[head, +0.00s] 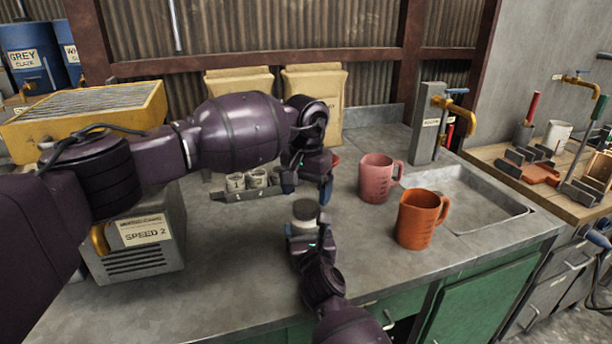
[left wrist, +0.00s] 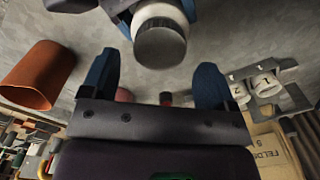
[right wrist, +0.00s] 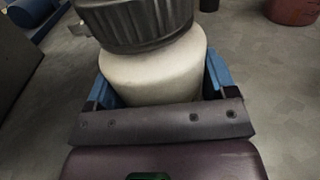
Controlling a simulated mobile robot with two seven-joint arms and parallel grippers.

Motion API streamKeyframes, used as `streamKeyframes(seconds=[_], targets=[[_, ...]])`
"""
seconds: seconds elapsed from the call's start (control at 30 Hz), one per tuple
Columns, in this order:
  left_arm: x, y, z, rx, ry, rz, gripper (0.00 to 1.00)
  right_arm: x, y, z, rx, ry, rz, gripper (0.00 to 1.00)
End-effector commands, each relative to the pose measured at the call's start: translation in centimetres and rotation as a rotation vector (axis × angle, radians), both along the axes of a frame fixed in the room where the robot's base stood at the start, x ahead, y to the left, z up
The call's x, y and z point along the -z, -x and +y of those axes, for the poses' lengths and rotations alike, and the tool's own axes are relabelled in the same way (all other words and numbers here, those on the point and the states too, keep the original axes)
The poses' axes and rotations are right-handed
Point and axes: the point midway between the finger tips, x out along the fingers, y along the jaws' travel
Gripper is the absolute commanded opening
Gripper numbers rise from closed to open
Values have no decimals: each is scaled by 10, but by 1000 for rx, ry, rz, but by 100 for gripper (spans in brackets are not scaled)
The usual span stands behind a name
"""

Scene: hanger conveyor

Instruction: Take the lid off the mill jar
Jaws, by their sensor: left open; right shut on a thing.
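The mill jar (head: 304,226) is a small white jar with a dark grey lid (head: 306,209), upright at the middle of the bench. In the right wrist view, its pale body (right wrist: 155,68) sits between the blue fingers under the ribbed lid (right wrist: 140,22). My right gripper (head: 308,243) is shut on the jar body from the front. My left gripper (head: 306,192) is open and empty, just above and behind the lid. In the left wrist view, the lid (left wrist: 160,46) lies beyond the open blue fingers (left wrist: 155,80), not between them.
A pink jug (head: 375,178) and an orange jug (head: 418,220) stand right of the jar, before a sink (head: 470,205). A rack of small numbered cups (head: 248,192) is behind left. The SPEED 2 machine (head: 140,240) stands left. The front bench is clear.

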Motion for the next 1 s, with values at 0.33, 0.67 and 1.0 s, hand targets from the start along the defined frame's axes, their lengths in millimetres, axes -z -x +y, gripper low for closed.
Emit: streamKeyframes(seconds=[0.33,0.67,1.0], targets=[[32,0,0,-1,0,0,81,0,0,0,0,0,1,12],[34,0,0,-1,-1,0,79,0,0,0,0,0,1,12],[33,0,0,-2,-1,0,32,0,0,0,0,0,1,12]])
